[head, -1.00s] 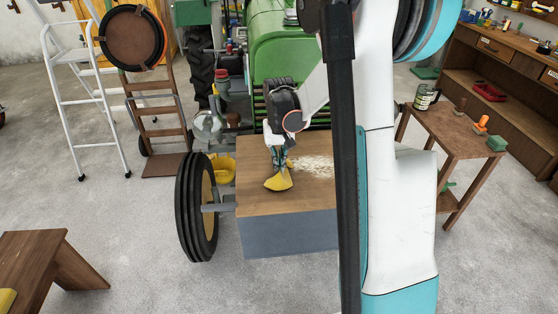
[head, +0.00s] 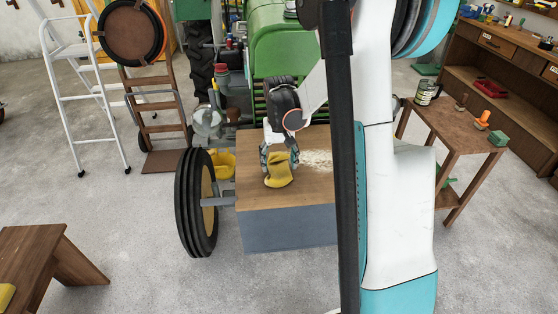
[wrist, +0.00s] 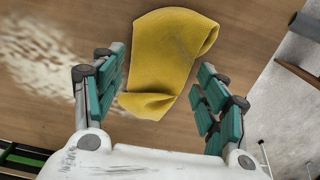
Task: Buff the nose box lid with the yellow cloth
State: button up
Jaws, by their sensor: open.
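The nose box (head: 290,230) stands at the front of the green tractor, grey-blue sided with a flat wooden lid (head: 248,190) on top. A pale, streaky patch (head: 316,160) marks the lid to the right of my gripper; it also shows at the left in the wrist view (wrist: 40,55). The yellow cloth (head: 279,172) is bunched and folded over at the lid. My gripper (head: 277,160) is right over the cloth. In the wrist view the green-padded fingers stand wide apart, with the cloth (wrist: 165,65) between and beyond them. I cannot tell whether any finger touches it.
The tractor's front wheel (head: 195,205) stands just left of the box. A small wooden table (head: 450,130) with a can, tools and a green block is at the right. A low wooden bench (head: 40,255) stands front left. Bare concrete floor lies between.

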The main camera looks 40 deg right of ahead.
jog(key=shift+f, duration=0.1)
jog(key=shift+f+b, duration=1.1)
jog(key=shift+f, duration=0.25)
jog(key=shift+s, duration=0.1)
jog(key=c, duration=1.2)
jog(key=shift+a, duration=0.1)
jog(key=shift+c, duration=1)
jog(key=shift+r, duration=0.3)
jog(key=shift+c, duration=0.6)
grip_shut()
jog(key=shift+r+p, duration=0.1)
jog(key=shift+p, duration=0.4)
jog(key=p, duration=0.3)
jog(key=shift+r, duration=0.25)
